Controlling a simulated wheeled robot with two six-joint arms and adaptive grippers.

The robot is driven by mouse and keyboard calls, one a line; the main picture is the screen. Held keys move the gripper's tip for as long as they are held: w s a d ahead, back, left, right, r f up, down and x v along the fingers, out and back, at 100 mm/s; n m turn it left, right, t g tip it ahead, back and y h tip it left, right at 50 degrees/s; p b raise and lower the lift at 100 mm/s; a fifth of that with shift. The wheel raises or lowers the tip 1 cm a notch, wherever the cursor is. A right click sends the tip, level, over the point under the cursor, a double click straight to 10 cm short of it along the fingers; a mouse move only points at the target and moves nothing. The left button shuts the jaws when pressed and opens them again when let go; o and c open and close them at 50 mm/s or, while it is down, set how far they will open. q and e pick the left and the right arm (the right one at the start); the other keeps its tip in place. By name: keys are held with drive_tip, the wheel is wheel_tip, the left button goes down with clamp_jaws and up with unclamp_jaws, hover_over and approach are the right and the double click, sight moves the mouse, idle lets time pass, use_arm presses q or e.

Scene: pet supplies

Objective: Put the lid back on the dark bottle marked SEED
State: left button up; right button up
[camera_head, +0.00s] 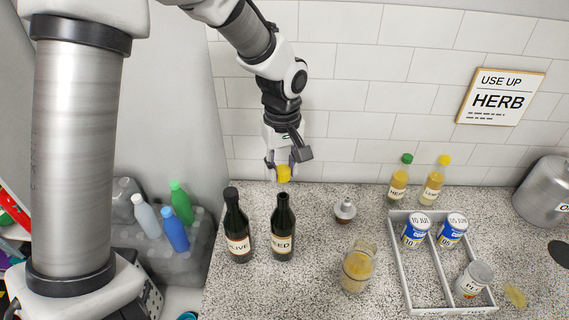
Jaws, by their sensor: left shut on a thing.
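The dark bottle marked SEED (283,228) stands upright on the speckled counter, and its top is open. A second dark bottle (237,230), with a label that seems to read OLIVE, stands just to the left with a dark top. My right gripper does not show.
A small silver-topped pot (345,211) and a glass jar (358,267) stand to the right. A grey divided tray (399,262) holds several tins. Two small bottles, one green-capped (399,183) and one yellow-capped (434,183), stand near the tiled wall. A sign (500,97) reads USE UP HERB.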

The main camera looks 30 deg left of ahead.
sight(283, 197)
use_arm(q)
drive_tip(key=shift+s+d+r, duration=0.15)
drive_tip(key=shift+s+r, duration=0.35)
drive_tip(key=shift+r, duration=0.25)
drive_tip(key=f, duration=0.1)
drive_tip(key=w+f, duration=0.1)
drive_tip(key=f, duration=0.1)
drive_tip(key=shift+w+f, duration=0.15)
drive_tip(key=shift+w, duration=0.05)
drive_tip(key=f, duration=0.1)
drive_tip(key=f+b, duration=0.1)
drive_tip(key=shift+s+f, duration=0.4)
drive_tip(key=shift+f, duration=0.3)
drive_tip(key=shift+w+f+b, duration=0.3)
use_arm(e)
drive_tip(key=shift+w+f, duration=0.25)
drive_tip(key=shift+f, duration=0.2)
use_arm(q)
drive_tip(key=shift+s+r, duration=0.15)
drive_tip(key=shift+s, duration=0.05)
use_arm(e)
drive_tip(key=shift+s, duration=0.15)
use_arm(q)
drive_tip(key=shift+w, duration=0.2)
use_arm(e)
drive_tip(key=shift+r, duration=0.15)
